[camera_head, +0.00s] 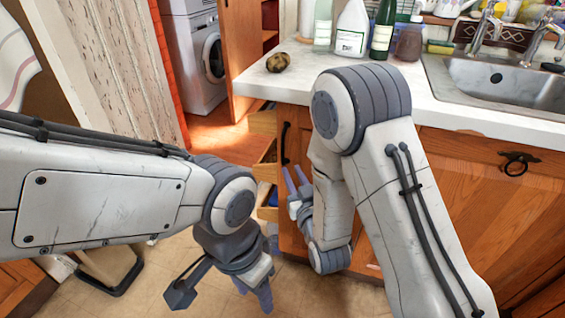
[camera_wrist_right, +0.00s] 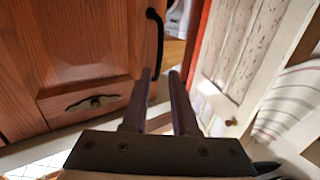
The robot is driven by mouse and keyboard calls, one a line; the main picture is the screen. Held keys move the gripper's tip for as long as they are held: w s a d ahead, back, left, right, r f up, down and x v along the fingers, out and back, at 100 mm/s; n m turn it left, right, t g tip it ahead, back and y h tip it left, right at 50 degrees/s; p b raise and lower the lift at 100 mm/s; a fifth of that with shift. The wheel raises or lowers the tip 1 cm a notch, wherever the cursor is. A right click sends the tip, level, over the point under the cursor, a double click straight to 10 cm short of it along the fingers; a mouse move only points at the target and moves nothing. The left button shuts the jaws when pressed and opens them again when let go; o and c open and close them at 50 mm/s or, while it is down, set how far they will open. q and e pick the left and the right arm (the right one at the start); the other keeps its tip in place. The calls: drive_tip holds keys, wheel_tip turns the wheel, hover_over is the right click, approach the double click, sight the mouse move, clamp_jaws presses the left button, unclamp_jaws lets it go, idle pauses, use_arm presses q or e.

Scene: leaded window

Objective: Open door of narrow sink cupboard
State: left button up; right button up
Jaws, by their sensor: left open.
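The narrow wooden cupboard door (camera_head: 299,135) is below the counter and looks shut; my right arm hides much of it. Its black vertical handle (camera_head: 284,143) is near the door's left edge. In the right wrist view the handle (camera_wrist_right: 158,38) runs down to the fingertips. My right gripper (camera_head: 294,183) is open just below and beside the handle. In the wrist view its fingers (camera_wrist_right: 160,75) stand apart, with the handle's lower end close to the left fingertip; I cannot tell if they touch. My left gripper (camera_head: 254,288) is open and empty, low over the floor.
Open wooden drawers (camera_head: 264,172) stick out left of the door. The counter (camera_head: 330,60) holds bottles (camera_head: 352,28), a potato-like object (camera_head: 278,62) and the sink (camera_head: 505,80). A wider cupboard front (camera_head: 475,180) is at right. Bare floor (camera_head: 340,298) lies below.

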sight(283, 151)
drive_tip(key=b+x, duration=0.8)
drive_tip(key=x, duration=0.1)
drive_tip(key=shift+w+r, duration=0.1)
drive_tip(key=shift+w, duration=0.05)
drive_tip(key=shift+w+a, duration=0.1)
drive_tip(key=shift+w, duration=0.45)
clamp_jaws()
idle(1.1)
